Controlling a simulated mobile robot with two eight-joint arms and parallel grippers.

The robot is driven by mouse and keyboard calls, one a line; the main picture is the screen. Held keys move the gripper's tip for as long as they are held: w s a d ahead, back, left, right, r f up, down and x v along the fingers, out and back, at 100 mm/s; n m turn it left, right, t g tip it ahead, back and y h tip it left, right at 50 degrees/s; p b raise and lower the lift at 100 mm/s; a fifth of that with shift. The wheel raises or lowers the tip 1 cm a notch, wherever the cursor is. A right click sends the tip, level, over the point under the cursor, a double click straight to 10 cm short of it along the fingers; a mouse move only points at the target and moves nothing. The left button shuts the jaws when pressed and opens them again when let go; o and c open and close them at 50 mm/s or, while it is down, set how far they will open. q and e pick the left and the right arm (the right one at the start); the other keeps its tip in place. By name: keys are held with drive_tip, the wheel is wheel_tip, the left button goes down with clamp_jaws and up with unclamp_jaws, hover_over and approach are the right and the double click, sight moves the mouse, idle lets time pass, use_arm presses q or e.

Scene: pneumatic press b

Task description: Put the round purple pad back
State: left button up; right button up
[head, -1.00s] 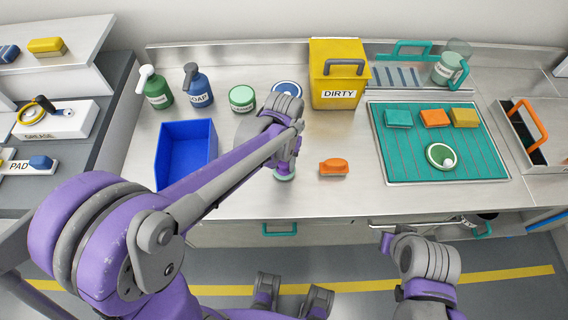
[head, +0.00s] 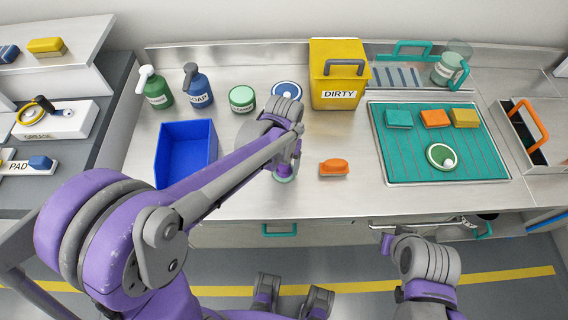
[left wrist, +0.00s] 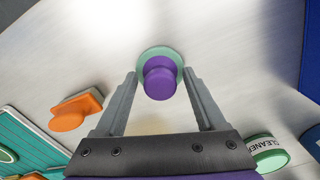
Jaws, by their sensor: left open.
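The round purple pad has a purple knob on a pale green round base and lies on the steel worktop. In the left wrist view the pad (left wrist: 160,82) sits between the fingertips of my open left gripper (left wrist: 160,74), one finger on each side and not visibly closed on it. In the head view the green edge of the pad (head: 285,179) shows just below my left gripper (head: 287,165), which hides most of it. My right arm's end (head: 430,258) shows at the lower right, in front of the worktop; its jaws are not clear.
An orange pad (head: 334,168) lies just right of the gripper. A blue bin (head: 186,155) stands left, a yellow DIRTY box (head: 337,75) behind. A PAD-labelled holder (head: 25,167) is far left.

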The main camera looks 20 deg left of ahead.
use_arm(q)
wheel_tip(320, 180, up, 12)
drive_tip(key=p, duration=0.1)
drive_tip(key=s+a+f+t, duration=0.2)
drive_tip(key=s+a, duration=0.1)
drive_tip(key=s, duration=0.4)
drive_tip(key=s+a+f+t, duration=0.3)
drive_tip(key=s, duration=0.4)
drive_tip(key=shift+s+a+f, duration=0.15)
drive_tip(key=shift+s+a, duration=0.15)
drive_tip(key=shift+s, duration=0.1)
